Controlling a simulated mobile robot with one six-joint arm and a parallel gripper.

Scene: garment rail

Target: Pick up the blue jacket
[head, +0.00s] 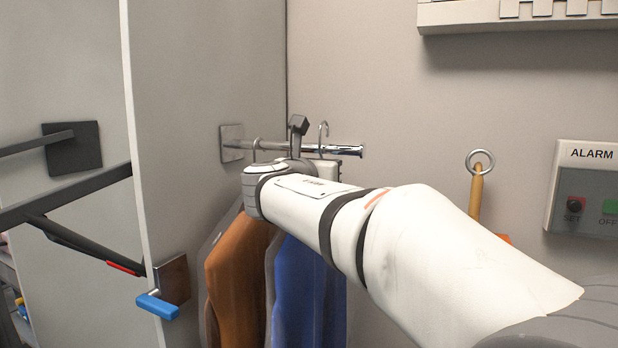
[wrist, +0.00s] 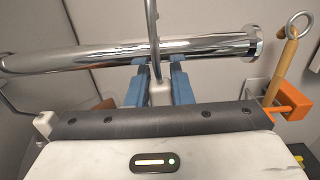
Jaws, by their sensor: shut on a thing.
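The blue jacket (head: 310,290) hangs beside an orange-brown jacket (head: 238,275) under a short chrome rail (head: 338,149). My arm covers its upper part. In the wrist view, the blue fingers of my gripper (wrist: 158,68) are shut on the pale neck of a hanger (wrist: 160,93), just in front of the rail (wrist: 110,54). Its metal hook rises between the fingers and passes in front of the rail. In the head view, this hook (head: 323,130) arches above the rail near its free end; contact with the rail is unclear. My fingers are hidden there.
A grey panel (head: 200,100) stands close on the left, with a blue-handled lever (head: 160,304) on its edge. A yellow handle with a ring (head: 478,185) and an ALARM box (head: 585,190) are on the wall at right. Another hanger hook (head: 257,148) is nearer the rail's mount.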

